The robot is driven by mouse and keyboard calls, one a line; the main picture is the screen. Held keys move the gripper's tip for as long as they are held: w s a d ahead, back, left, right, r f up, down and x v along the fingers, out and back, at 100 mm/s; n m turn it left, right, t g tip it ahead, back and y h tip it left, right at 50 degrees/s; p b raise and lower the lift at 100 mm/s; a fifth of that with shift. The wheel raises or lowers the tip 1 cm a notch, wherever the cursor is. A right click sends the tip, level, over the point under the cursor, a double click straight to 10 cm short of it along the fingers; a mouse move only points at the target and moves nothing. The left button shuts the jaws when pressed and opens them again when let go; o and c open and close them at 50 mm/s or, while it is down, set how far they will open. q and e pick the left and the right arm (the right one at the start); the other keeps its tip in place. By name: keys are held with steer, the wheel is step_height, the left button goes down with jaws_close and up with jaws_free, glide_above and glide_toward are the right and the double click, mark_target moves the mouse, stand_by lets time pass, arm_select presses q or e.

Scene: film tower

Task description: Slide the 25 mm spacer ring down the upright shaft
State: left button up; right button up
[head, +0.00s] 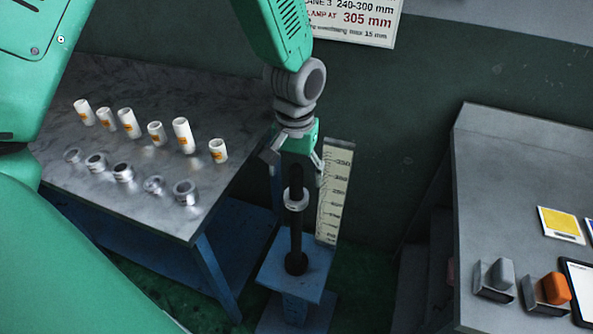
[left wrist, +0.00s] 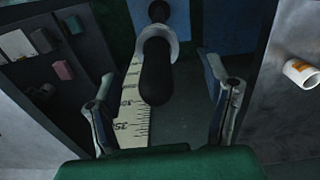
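A pale ring (head: 296,200) sits around the dark upright shaft (head: 296,240), partway up it; its size cannot be read. My left gripper (head: 294,168) points down over the shaft's upper end, with its fingers spread on either side. In the left wrist view the open fingers (left wrist: 165,85) flank the shaft (left wrist: 156,75) without touching it. The ring (left wrist: 172,46) shows there beyond the fingertips, around the shaft and free of the gripper. The shaft stands on a blue pedestal (head: 315,285). My right gripper is not in view.
A ruled scale board (head: 333,195) stands close right of the shaft. A marble-topped table (head: 130,200) at left holds several white cylinders (head: 182,135) and metal rings (head: 186,192). A grey bench (head: 485,200) at right carries grey and orange items. A wall sign (head: 352,20) reads 305 mm.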

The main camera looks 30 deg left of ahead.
arm_select(q)
steer(key=shift+d+r, duration=0.15)
steer(key=shift+r, duration=0.15)
steer(key=r, duration=1.1)
steer(key=shift+w+a, duration=0.1)
steer(key=shift+a, duration=0.2)
steer(key=shift+r, duration=0.1)
steer(key=shift+d, duration=0.1)
